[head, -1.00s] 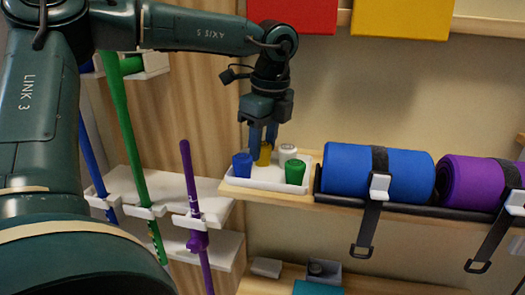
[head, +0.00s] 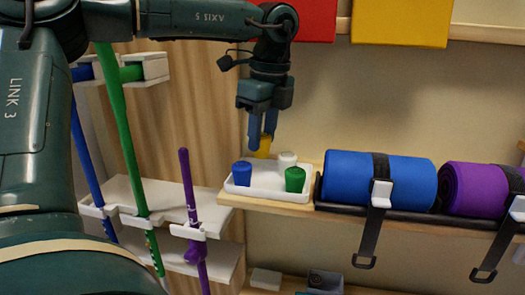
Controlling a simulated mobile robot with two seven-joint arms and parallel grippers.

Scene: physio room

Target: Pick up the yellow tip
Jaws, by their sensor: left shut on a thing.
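The yellow tip (head: 265,148) is between the fingers of my left gripper (head: 263,142), which is shut on it. The tip appears raised above the white tray (head: 270,191) on the wooden shelf. A blue tip (head: 242,174), a white tip (head: 288,160) and a green tip (head: 295,180) stand in the tray below. The fingers hide part of the yellow tip. My right gripper is not in view.
A blue roll (head: 375,180) and a purple roll (head: 472,189) lie strapped right of the tray. Green (head: 122,140) and purple (head: 190,200) poles stand in white holders at the left. Red (head: 300,18) and yellow (head: 402,22) blocks are above.

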